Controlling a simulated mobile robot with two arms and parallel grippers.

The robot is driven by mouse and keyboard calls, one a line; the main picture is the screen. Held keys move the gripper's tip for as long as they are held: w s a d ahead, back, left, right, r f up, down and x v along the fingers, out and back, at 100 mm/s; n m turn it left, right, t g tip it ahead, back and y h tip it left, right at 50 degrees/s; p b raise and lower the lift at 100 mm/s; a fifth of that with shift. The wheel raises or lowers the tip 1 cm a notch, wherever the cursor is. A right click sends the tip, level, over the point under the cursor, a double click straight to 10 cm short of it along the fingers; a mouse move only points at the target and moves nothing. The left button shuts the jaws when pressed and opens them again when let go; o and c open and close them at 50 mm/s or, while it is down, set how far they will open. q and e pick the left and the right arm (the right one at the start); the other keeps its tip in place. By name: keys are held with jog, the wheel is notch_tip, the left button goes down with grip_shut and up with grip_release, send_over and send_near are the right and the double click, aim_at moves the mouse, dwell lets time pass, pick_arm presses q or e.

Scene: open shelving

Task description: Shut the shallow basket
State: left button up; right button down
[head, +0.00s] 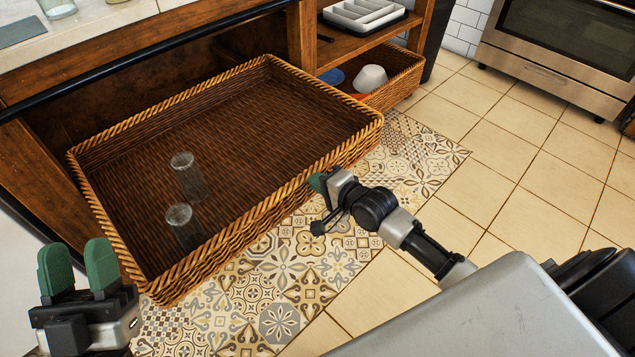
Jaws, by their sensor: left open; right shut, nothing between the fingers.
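The shallow basket (318,168) is a wide brown wicker tray. It is pulled far out of the wooden unit, over the patterned mat. Two clear glasses, one (187,176) behind the other (183,227), stand in its left part. My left gripper (78,268) is open and empty, green fingers up, just left of the basket's near left corner. My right gripper (318,183) is shut and empty at the outside of the basket's front right wall. Its fingertips are mostly hidden, and I cannot tell whether they touch the wicker.
A smaller wicker basket (409,86) with a white bowl (370,78) sits at the right under a shelf holding a white cutlery tray (362,15). A black rail (150,61) runs along the counter. An oven (560,50) stands back right. Tiled floor (500,150) is clear.

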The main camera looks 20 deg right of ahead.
pick_arm(q)
jog(key=shift+s+r+t, duration=0.2)
jog(key=shift+s+t, duration=0.05)
jog(key=shift+t, duration=0.05)
pick_arm(e)
jog(key=shift+w+a, duration=0.1)
jog(key=shift+w, duration=0.1)
jog(key=shift+w, duration=0.1)
